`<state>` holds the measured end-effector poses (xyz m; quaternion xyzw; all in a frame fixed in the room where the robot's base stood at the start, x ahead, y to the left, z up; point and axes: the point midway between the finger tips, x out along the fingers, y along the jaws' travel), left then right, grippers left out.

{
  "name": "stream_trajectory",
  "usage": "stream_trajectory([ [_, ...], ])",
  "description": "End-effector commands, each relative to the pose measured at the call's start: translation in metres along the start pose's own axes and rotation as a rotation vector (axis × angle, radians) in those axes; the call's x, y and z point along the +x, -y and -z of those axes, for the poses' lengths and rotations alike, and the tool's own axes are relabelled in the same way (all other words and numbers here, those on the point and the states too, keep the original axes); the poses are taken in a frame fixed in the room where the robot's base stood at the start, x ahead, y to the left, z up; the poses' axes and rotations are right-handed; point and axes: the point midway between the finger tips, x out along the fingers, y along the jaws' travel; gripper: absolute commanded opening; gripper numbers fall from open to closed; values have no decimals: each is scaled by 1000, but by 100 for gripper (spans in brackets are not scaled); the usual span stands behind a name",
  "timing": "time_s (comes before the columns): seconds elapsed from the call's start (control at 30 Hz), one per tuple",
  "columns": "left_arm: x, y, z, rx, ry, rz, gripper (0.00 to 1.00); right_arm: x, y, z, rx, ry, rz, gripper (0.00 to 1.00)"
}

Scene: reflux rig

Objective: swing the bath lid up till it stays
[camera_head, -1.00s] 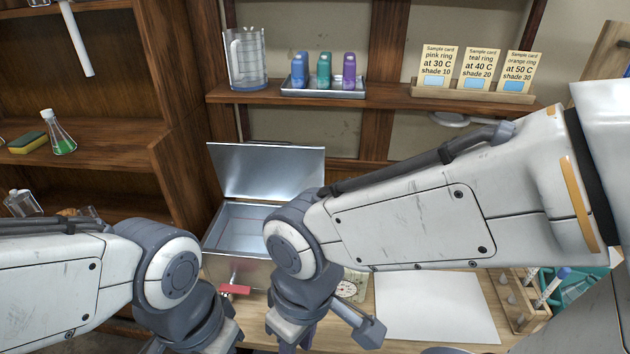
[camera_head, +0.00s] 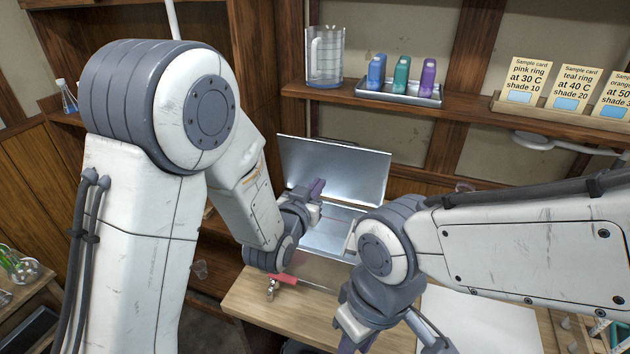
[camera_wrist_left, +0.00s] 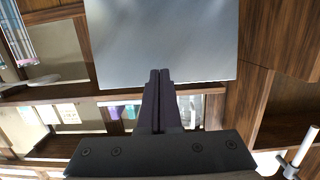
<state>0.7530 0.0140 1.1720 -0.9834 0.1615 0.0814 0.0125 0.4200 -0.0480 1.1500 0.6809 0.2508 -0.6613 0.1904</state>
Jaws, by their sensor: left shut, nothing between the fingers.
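The bath lid (camera_head: 335,168), a flat shiny metal plate, stands raised at the back of the open metal bath (camera_head: 328,238), leaning slightly back. My left gripper (camera_head: 316,189) is shut and empty, over the bath's left part in front of the lid. In the left wrist view the shut fingertips (camera_wrist_left: 159,74) overlap the lid's edge (camera_wrist_left: 165,40); I cannot tell whether they touch it. My right gripper (camera_head: 352,345) is low at the bottom edge, mostly hidden by its own wrist, so its jaws cannot be judged. My right wrist hides part of the bath.
A shelf above holds a glass beaker (camera_head: 324,55), a tray (camera_head: 400,94) with several coloured bottles, and sample cards (camera_head: 575,86). A red-handled tap (camera_head: 285,278) is at the bath's front. A white sheet (camera_head: 470,320) lies on the table at right.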

Motion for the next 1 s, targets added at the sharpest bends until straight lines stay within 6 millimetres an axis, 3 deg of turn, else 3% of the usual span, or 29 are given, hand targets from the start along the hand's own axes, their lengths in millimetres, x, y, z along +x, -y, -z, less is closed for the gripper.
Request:
stream_trajectory([
  [0.17,8,6,7,0,-63,12,0,-2,0,0,0,0,0,35],
  [0.6,58,7,11,0,-65,11,0,-13,1,1,1,0,0,35],
  [1.0,89,7,15,0,-67,11,0,-8,0,0,1,0,0,35],
])
